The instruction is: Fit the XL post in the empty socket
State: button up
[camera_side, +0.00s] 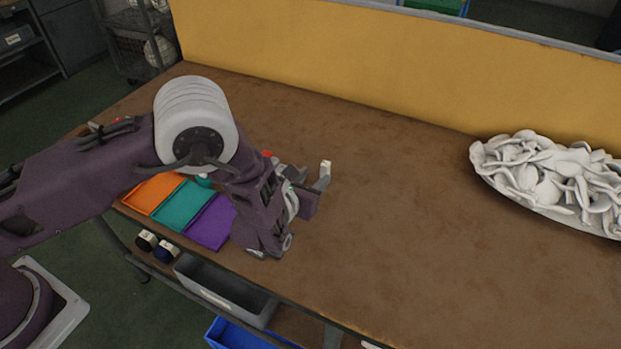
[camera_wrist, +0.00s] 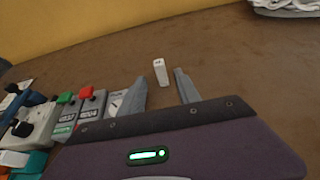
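A small white post (camera_wrist: 160,72) with a dark mark on its top, too small to read, stands upright on the brown table. It shows in the side view (camera_side: 325,167) at the tip of my gripper (camera_side: 307,180). In the wrist view my gripper (camera_wrist: 160,79) is open, its two grey fingers apart. The post appears between and just beyond the fingertips; I cannot tell whether it is between them in depth. Grey labelled blocks with green and red tops (camera_wrist: 88,92) stand left of the fingers. I cannot make out an empty socket; my arm hides much of that area in the side view.
Orange (camera_side: 153,193), teal (camera_side: 181,206) and purple (camera_side: 212,222) trays lie left of my gripper. A heaped dish of white pieces (camera_side: 545,175) stands at the right. A yellow panel (camera_side: 400,70) closes the back. The middle of the table (camera_side: 410,210) is clear.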

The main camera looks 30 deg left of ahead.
jog(key=shift+s+r, duration=0.2)
jog(key=shift+s, duration=0.25)
